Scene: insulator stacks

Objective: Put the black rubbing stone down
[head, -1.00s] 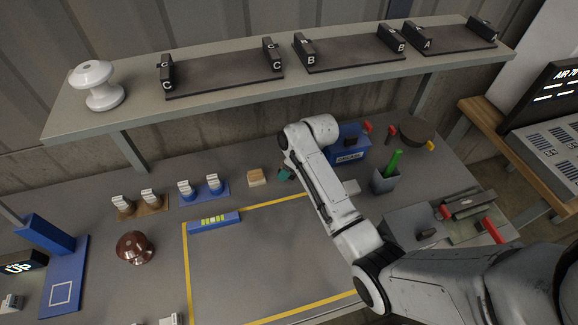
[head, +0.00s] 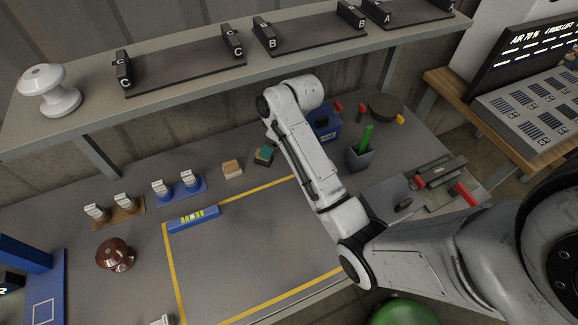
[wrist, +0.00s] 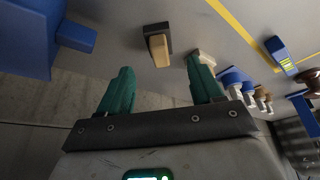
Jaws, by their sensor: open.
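The black rubbing stone (wrist: 157,45) is a small block with a dark part and a tan wooden part. In the wrist view it lies on the grey bench, ahead of the gap between my fingers and apart from them. In the head view the stone (head: 262,159) shows just below a teal fingertip, to the right of a pale wooden block (head: 232,169). My gripper (wrist: 160,86) has two teal fingers spread wide with nothing between them. In the head view my forearm hides most of it.
A blue box (head: 325,125) stands close to the right of my gripper. Beyond it are a grey cup with a green handle (head: 361,154) and a dark round item (head: 386,106). The shelf (head: 220,85) overhangs the bench's back. The yellow-outlined area (head: 250,245) is largely clear.

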